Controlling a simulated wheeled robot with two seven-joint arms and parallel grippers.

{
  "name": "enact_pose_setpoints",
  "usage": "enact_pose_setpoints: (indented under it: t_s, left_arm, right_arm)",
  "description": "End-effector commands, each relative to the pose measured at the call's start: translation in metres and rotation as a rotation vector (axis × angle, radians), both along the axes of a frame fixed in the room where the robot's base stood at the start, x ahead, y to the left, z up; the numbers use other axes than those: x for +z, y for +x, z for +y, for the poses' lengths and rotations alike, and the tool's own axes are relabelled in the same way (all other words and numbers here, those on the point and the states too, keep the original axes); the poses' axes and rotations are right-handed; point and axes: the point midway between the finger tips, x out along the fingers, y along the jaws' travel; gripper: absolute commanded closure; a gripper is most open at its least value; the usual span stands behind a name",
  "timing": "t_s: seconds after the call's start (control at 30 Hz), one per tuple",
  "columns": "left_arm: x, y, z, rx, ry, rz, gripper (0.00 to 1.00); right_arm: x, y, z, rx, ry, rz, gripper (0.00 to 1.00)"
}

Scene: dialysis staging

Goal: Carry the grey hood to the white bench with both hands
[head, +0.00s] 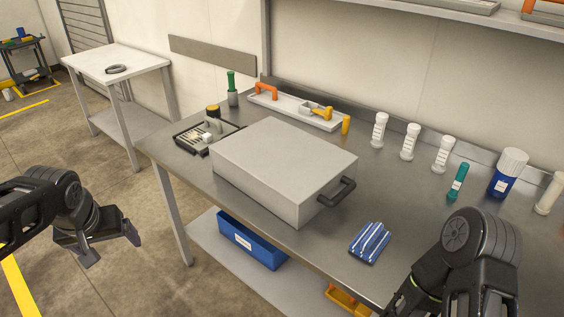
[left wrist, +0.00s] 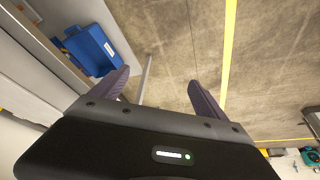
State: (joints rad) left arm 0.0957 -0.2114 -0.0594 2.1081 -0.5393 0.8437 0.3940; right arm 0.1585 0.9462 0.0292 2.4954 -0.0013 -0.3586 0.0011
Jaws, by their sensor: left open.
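The grey hood (head: 270,160), a box-shaped cover with a dark handle (head: 337,191) on its right end, sits flat on the steel worktable (head: 320,242). The white bench (head: 140,61) stands apart at the back left, with a dark ring on its top. My left gripper (head: 112,247) is open and empty, over the floor left of the worktable and clear of the hood. Its two spread fingers show in the left wrist view (left wrist: 160,95), with nothing between them. My right gripper (head: 408,298) is at the bottom right, in front of the table; its fingers are cut off or hidden.
A black tray (head: 188,150) of small items lies close to the hood's left. A white tray (head: 290,108) with orange parts is behind it. White bottles (head: 410,141) line the back right. A striped blue pack (head: 370,242) lies in front. A blue bin (head: 250,240) is on the lower shelf.

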Motion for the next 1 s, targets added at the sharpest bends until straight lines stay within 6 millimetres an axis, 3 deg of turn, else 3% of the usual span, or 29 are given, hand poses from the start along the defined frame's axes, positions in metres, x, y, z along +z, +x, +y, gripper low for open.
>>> enact_pose_setpoints:
  t_s: [0.3, 0.47, 0.57, 0.67, 0.8, 0.87, 1.0]
  left_arm:
    - [0.0, 0.0, 0.0, 0.0, 0.0, 0.0, 0.15]
    - [-0.007, 0.002, -0.005, -0.012, -0.008, 0.007, 0.28]
    - [-0.03, 0.009, -0.021, -0.05, -0.032, 0.024, 0.36]
    - [-0.072, 0.018, -0.051, -0.111, -0.082, 0.051, 0.44]
    - [-0.158, 0.017, -0.115, -0.211, -0.193, 0.103, 0.55]
    - [-0.199, 0.006, -0.146, -0.245, -0.248, 0.129, 0.6]
    - [-0.286, -0.041, -0.212, -0.28, -0.365, 0.187, 0.72]
  right_arm:
    - [0.0, 0.0, 0.0, 0.0, 0.0, 0.0, 0.64]
    - [0.0, 0.0, 0.0, 0.0, 0.0, 0.0, 0.75]
    - [0.0, 0.0, 0.0, 0.0, 0.0, 0.0, 0.75]
    - [0.0, 0.0, 0.0, 0.0, 0.0, 0.0, 0.75]
    - [0.0, 0.0, 0.0, 0.0, 0.0, 0.0, 0.75]
    - [0.0, 0.0, 0.0, 0.0, 0.0, 0.0, 0.75]
    - [0.0, 0.0, 0.0, 0.0, 0.0, 0.0, 0.75]
